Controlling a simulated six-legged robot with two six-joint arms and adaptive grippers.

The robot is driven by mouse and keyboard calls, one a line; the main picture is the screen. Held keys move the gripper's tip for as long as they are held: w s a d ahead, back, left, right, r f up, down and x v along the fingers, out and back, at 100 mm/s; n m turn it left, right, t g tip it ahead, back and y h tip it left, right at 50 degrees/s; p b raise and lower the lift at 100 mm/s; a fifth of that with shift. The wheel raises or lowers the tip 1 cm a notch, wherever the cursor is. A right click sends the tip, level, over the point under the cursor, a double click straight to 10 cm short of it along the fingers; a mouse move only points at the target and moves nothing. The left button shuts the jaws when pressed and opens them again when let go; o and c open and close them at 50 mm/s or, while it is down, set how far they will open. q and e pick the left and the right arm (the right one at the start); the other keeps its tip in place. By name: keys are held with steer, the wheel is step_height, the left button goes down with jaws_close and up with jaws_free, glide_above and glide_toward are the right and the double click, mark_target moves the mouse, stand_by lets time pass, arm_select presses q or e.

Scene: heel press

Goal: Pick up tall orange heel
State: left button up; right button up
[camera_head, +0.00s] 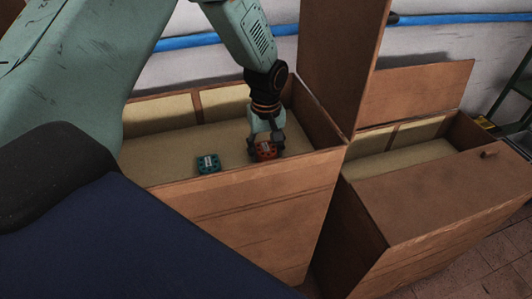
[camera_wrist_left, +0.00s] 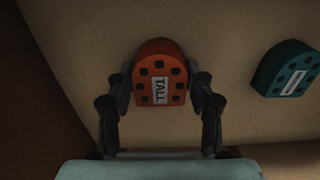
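The tall orange heel (camera_head: 266,150) lies in the open wooden crate (camera_head: 240,205), near its right end. In the left wrist view the heel (camera_wrist_left: 160,82) shows a white label reading TALL and several dark holes. My left gripper (camera_head: 265,146) reaches down over it. In the left wrist view the gripper's fingers (camera_wrist_left: 160,95) stand on either side of the heel, very close to its sides. I cannot tell whether they press on it. My right gripper is not in view.
The crate walls and a tall upright wooden panel (camera_head: 340,60) stand close to the arm. A second wooden crate (camera_head: 440,205) stands at the right.

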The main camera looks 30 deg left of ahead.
mark_target(266, 148)
arm_select(q)
steer(key=shift+d, duration=0.1)
steer(key=shift+c, duration=1.4)
steer(key=c, duration=0.4)
steer(key=shift+r, duration=0.3)
step_height(266, 148, up, 9)
steer(key=shift+f+p, duration=0.2)
steer(key=shift+p, duration=0.75)
steer(key=shift+r, duration=0.2)
steer(key=shift+f+b, duration=0.5)
steer(key=shift+b, duration=0.2)
